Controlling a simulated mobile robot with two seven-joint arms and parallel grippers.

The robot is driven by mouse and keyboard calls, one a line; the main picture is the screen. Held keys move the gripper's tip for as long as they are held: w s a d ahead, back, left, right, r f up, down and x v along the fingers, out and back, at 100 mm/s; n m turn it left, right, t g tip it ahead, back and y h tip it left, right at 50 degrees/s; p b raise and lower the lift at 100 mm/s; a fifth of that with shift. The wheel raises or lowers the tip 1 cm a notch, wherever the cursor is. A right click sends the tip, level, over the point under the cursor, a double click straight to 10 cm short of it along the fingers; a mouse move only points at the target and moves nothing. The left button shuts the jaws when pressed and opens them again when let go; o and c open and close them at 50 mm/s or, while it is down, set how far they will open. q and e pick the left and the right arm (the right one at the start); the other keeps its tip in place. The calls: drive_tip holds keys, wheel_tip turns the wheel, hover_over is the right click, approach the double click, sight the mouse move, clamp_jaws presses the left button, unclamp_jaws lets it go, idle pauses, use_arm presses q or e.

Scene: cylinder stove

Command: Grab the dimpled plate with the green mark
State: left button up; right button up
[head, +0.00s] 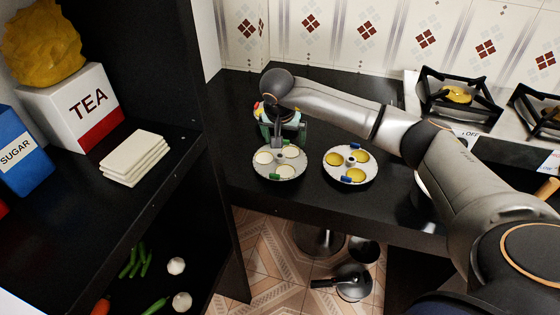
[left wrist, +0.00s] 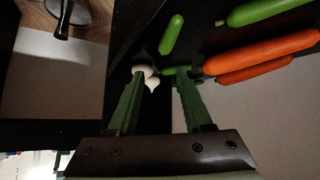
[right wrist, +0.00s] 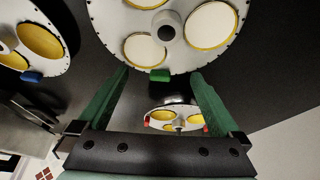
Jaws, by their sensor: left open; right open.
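The dimpled plate with green marks (head: 262,173) lies on the dark counter. It is round and grey-white, with cream dimples and a central knob. A green mark (head: 274,176) shows on its near rim. My right gripper (head: 285,142) is over its far edge, fingers pointing down. In the right wrist view the open fingers (right wrist: 160,78) stand either side of a green mark (right wrist: 160,75) on the rim of that plate (right wrist: 115,38). Contact cannot be told. My left gripper (left wrist: 160,76) is open and empty, away from the plates, facing a shelf with vegetables.
A similar plate with blue marks (head: 350,177) and yellow dimples lies just right. A plate with red marks (right wrist: 175,118) lies beyond the right gripper. A stove (head: 480,108) stands at the back right. Carrots (left wrist: 262,52) lie near the left gripper. A shelf unit (head: 205,180) borders the counter's left.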

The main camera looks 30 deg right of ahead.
clamp_jaws()
idle(0.7)
